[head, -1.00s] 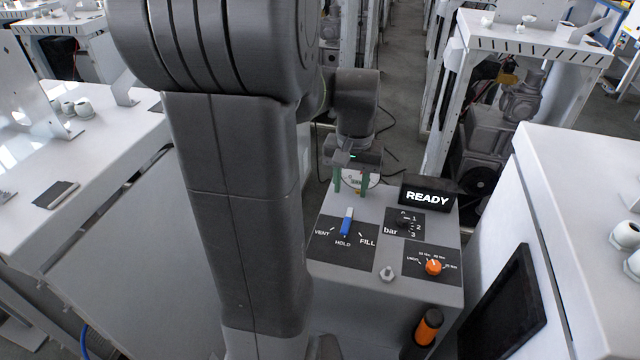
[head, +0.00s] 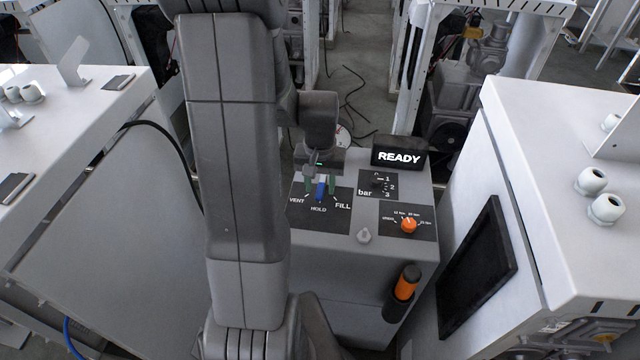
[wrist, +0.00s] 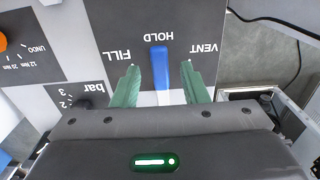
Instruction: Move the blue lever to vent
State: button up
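The blue lever (head: 320,188) stands on a black plate marked VENT, HOLD and FILL, and it points at HOLD. It also shows in the wrist view (wrist: 159,68), where the picture is upside down and VENT lies to the right. My gripper (head: 320,184) is open above the plate. In the wrist view its two green fingers (wrist: 160,84) stand on either side of the lever, with a gap on each side. The lever's near end is partly hidden by the gripper body.
A READY display (head: 400,156) stands at the back of the grey dispenser top (head: 345,240). An orange-and-black cylinder (head: 405,284) hangs on the front.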

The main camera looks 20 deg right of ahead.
jog(key=shift+f, duration=0.4)
grip_shut()
jog(key=shift+a, duration=0.1)
jog(key=m, duration=0.1)
jog(key=w+a+m+b, duration=0.1)
jog(key=m, duration=0.2)
jog(key=shift+w+a, duration=0.25)
jog(key=shift+w, duration=0.05)
jog(key=shift+w+a+m+b, duration=0.25)
jog(key=shift+w+m, duration=0.2)
jog(key=shift+m, duration=0.55)
jog(key=shift+w+a+m+b, duration=0.25)
jog(key=shift+w+m, duration=0.15)
jog(key=shift+m, duration=0.6)
jog(key=shift+r, duration=0.1)
